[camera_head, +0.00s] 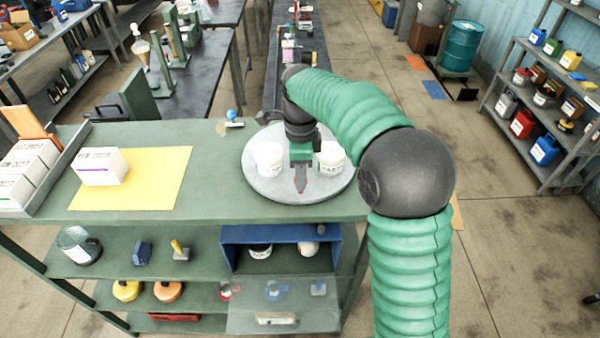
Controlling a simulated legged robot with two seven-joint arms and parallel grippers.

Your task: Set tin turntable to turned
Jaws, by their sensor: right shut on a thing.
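The tin turntable (263,187) is a round grey disc on the right part of the green bench top. Two white labelled tins (269,158) (331,158) stand on it, left and right of my right gripper. My right gripper (300,180) points down between them at the front half of the disc. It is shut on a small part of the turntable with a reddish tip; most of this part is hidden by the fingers. My left gripper is not in view.
A white box (99,166) lies on a yellow mat (160,190) at the bench's left, beside a tray of boxes (60,178). Shelves below hold a blue bin (229,247). The bench between mat and turntable is clear.

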